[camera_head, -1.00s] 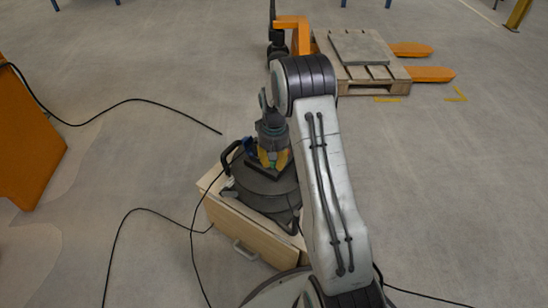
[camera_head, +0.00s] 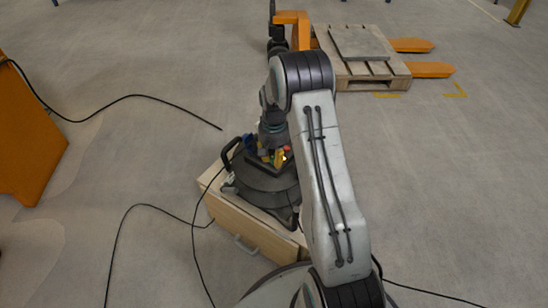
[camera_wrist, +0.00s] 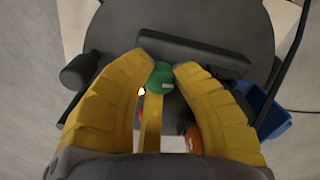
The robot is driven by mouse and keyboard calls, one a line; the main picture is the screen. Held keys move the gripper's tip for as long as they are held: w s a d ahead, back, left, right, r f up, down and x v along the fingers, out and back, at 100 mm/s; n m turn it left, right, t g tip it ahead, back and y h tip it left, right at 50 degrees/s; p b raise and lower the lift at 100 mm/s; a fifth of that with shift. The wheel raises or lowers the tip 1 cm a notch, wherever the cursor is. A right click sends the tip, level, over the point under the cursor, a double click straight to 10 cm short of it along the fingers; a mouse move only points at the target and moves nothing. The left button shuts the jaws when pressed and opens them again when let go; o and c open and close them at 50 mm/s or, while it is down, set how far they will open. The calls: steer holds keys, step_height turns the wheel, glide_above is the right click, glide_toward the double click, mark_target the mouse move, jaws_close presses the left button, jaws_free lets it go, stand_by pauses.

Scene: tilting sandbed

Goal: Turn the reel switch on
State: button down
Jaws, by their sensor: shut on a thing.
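The dark round cable reel (camera_head: 262,188) lies flat on a wooden cabinet. My gripper (camera_head: 275,160) points down at the reel's top, partly hidden by its own wrist. In the wrist view, the yellow fingers of my gripper (camera_wrist: 164,72) are closed around the green switch knob (camera_wrist: 160,76), one on each side. A small bright light (camera_wrist: 141,91) shows beside the knob. A yellow strip, a red part and an orange part (camera_wrist: 193,139) show between the fingers, partly hidden.
The wooden cabinet (camera_head: 237,222) stands under the reel. A blue part (camera_wrist: 264,108) sits on the reel's right side in the wrist view. Black cables (camera_head: 118,240) run over the floor. A pallet (camera_head: 372,76) with an orange pallet truck stands at the back; open floor lies between.

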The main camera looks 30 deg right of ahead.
mark_target(274, 158)
steer(key=shift+f, duration=0.1)
steer(key=c, duration=1)
jaws_free()
steer(key=shift+r, duration=6.05)
